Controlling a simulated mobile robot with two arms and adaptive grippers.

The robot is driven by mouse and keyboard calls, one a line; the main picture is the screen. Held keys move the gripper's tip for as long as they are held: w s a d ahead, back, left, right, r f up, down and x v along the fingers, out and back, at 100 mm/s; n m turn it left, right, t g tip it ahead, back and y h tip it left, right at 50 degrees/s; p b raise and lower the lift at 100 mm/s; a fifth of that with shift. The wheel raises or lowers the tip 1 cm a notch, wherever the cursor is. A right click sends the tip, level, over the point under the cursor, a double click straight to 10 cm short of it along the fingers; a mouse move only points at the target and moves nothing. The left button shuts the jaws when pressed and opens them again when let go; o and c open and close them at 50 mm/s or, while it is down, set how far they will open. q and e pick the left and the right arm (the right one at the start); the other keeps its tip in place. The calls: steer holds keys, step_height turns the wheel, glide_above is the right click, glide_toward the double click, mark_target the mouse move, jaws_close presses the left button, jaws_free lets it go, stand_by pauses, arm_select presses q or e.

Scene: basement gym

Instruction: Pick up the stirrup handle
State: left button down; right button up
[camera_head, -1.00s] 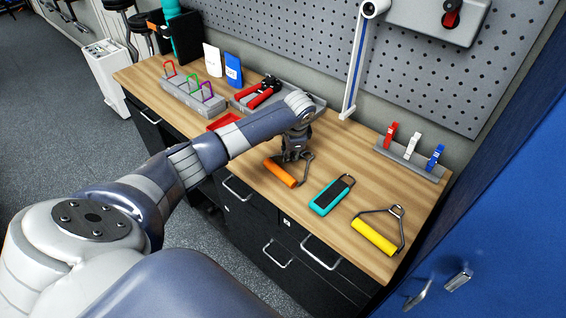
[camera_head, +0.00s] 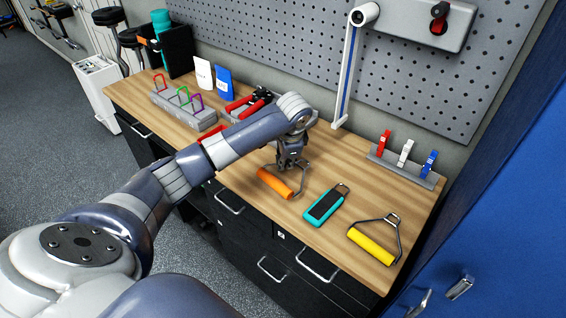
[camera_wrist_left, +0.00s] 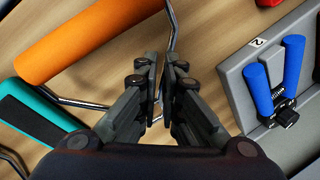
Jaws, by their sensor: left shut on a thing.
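The stirrup handle with an orange grip (camera_head: 275,184) and a bent metal frame is at the middle of the wooden bench. In the left wrist view its orange tube (camera_wrist_left: 85,38) crosses the upper left, and its metal rods run to my fingers. My left gripper (camera_head: 291,163) points down and is shut on the metal frame; the fingers (camera_wrist_left: 163,88) also show in the wrist view. I cannot tell whether the handle is clear of the bench top. My right gripper is not in view. Another stirrup handle with a yellow grip (camera_head: 371,247) lies at the right.
A teal and black gripper tool (camera_head: 326,204) lies between the two handles. A grey tray (camera_wrist_left: 238,88) with a blue-handled hand gripper (camera_wrist_left: 272,88) is beside my fingers. A rack (camera_head: 390,168) of coloured clips stands at the back right.

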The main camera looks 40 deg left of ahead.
mark_target(295, 195)
arm_select(q)
steer(key=s+d, duration=0.2)
steer(key=d, duration=0.1)
steer(key=s+d+r+b, duration=0.1)
steer(key=s+d, duration=0.2)
steer(key=s+d+b, duration=0.1)
steer(key=s+d, duration=0.2)
steer(key=shift+s+d+r, duration=0.1)
steer(key=shift+d+r, duration=0.05)
steer(key=shift+r, duration=0.05)
steer(key=shift+s+d, duration=0.3)
steer(key=shift+r, duration=0.2)
